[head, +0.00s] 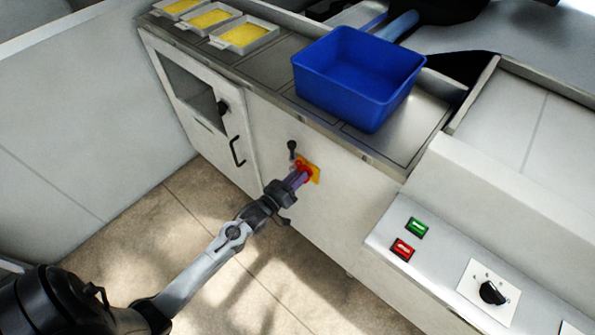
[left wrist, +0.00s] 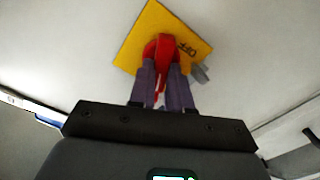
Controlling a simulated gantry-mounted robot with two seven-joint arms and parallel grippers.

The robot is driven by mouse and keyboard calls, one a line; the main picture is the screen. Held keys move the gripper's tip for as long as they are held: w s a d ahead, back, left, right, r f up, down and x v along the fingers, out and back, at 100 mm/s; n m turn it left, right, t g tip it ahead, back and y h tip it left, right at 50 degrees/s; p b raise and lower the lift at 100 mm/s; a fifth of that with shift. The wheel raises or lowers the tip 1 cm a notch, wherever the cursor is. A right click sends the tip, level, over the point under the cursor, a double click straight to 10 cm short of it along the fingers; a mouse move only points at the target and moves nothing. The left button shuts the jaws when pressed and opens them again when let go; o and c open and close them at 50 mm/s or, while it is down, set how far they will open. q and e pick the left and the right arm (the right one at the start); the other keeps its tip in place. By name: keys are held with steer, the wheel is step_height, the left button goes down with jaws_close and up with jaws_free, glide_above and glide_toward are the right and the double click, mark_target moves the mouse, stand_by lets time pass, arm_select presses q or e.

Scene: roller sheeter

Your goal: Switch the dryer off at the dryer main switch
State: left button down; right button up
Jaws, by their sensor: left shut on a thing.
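The dryer main switch is a red rotary handle (left wrist: 161,48) on a yellow square plate (head: 314,171), fixed to the white cabinet front below the worktop. The plate (left wrist: 192,47) also shows in the left wrist view, with the word OFF readable near its right corner. My left gripper (head: 300,177) reaches in from the lower left. Its two purple-grey fingers (left wrist: 162,75) are shut on the red handle, one on each side. The fingers cover part of the handle, so its exact setting is hard to tell. My right gripper is not in view.
A dark lever (head: 292,148) stands just above left of the switch. A cabinet door with a black handle (head: 236,151) is farther left. A blue bin (head: 345,90) stands on the worktop. Green (head: 417,227) and red (head: 402,249) buttons and a black knob (head: 492,292) are at right.

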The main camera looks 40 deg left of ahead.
arm_select(q)
steer(key=shift+a+f+n+p, duration=0.1)
steer(key=shift+f+n+p, duration=0.05)
steer(key=shift+n+p, duration=2.6)
steer(key=shift+a+f+n+p, duration=0.1)
steer(key=shift+n+p, duration=1.55)
steer(key=shift+n, duration=2.1)
steer(key=shift+f, duration=0.1)
steer(key=c, duration=1.1)
jaws_free()
steer(key=shift+o, duration=0.2)
